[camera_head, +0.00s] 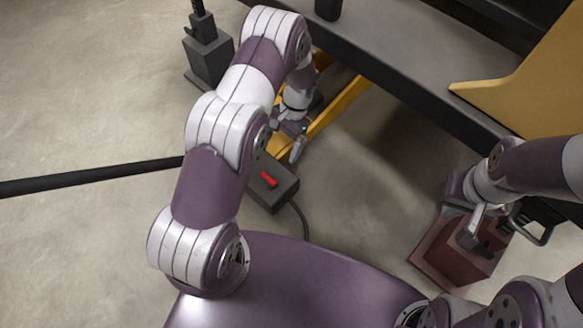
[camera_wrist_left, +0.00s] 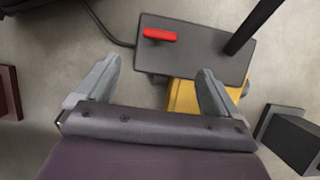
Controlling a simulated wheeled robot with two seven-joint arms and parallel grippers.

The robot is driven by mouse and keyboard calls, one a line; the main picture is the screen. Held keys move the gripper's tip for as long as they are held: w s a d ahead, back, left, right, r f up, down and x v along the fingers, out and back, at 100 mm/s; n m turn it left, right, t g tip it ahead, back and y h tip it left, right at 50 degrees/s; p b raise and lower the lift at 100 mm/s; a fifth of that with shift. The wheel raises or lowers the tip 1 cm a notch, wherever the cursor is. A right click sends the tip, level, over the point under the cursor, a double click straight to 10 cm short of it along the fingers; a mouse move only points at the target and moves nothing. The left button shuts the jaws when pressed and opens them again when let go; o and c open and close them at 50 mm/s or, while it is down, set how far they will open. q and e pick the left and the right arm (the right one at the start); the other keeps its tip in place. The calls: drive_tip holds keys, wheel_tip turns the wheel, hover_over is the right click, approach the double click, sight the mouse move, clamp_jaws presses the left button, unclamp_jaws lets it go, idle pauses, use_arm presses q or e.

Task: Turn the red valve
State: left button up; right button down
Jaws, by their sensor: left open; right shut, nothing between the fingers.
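The red valve (camera_head: 269,179) is a short red bar handle on top of a dark grey box (camera_head: 284,190). In the left wrist view the red valve (camera_wrist_left: 160,34) lies near the top, beyond my fingertips, with the grey box (camera_wrist_left: 190,62) below and around it. My left gripper (camera_head: 290,135) is open and empty, apart from the valve. Its two fingers are spread in the left wrist view (camera_wrist_left: 158,66), with the near part of the box between and beyond them. My right gripper (camera_head: 478,225) is shut and empty, over a dark red box (camera_head: 442,262) at the right.
A black bar (camera_head: 90,178) runs left from near the grey box, and a black cable (camera_head: 303,220) leaves it. A yellow frame (camera_head: 335,108) lies behind, under a long grey bench (camera_head: 400,65). A dark grey block (camera_head: 208,62) stands at the upper left. Concrete floor is open at the left.

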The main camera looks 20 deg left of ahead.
sight(270, 177)
use_arm(q)
drive_tip(key=b+x, duration=0.2)
drive_tip(key=x, duration=0.2)
drive_tip(key=b+x, duration=0.2)
drive_tip(key=x, duration=0.2)
drive_tip(key=b+x, duration=0.2)
drive_tip(key=x, duration=0.2)
drive_tip(key=shift+s+a+f+b, duration=0.15)
drive_tip(key=shift+s+f+b, duration=0.05)
drive_tip(key=shift+s+b, duration=0.15)
drive_tip(key=shift+r, duration=0.1)
drive_tip(key=c, duration=1)
